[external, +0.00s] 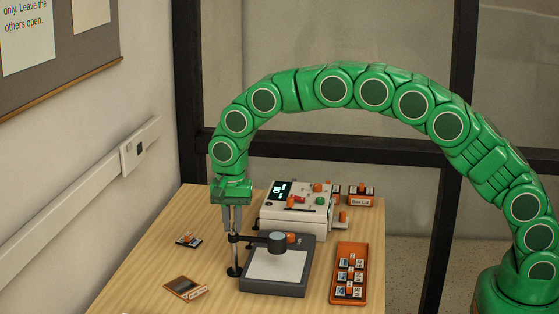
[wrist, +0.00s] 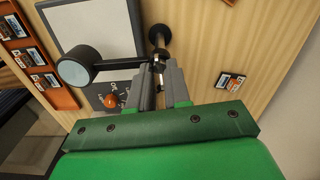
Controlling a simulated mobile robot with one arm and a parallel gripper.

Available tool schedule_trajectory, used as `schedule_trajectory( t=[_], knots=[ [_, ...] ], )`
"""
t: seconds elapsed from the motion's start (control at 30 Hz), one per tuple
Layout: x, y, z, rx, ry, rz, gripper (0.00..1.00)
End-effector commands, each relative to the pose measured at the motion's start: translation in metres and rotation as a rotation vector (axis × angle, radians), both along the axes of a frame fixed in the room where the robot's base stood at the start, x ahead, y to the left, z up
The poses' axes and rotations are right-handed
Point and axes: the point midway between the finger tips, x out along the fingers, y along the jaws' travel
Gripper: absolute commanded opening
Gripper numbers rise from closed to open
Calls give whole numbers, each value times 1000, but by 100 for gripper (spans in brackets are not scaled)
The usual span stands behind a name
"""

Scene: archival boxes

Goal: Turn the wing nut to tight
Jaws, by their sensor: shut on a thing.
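A small stand has a dark vertical post (external: 234,256), a horizontal arm (external: 255,239) and a round dark head (external: 277,242) over a pale plate with a dark frame (external: 272,289). My gripper (external: 232,228) points down at the top of the post, where the arm joins it. In the wrist view, my gripper (wrist: 160,80) is shut at the post's collar, on the small metal wing nut (wrist: 159,62). The fingers hide most of the nut, so its wing angle is unclear. The post's round foot (wrist: 160,34) and the head (wrist: 77,66) show beyond.
A white device (external: 285,221) with coloured knobs stands behind the stand. An orange tray (external: 338,297) with several small pieces lies to the right. A small piece (external: 188,240) and a framed card (external: 186,288) lie on the left. The table between them is bare.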

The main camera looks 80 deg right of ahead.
Motion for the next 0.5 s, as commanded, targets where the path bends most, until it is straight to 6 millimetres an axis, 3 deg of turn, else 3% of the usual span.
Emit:
schedule_trajectory(
  t=[0.5],
  knots=[
    [1, 0, 1, -1, -3, -105, 0]
  ],
)
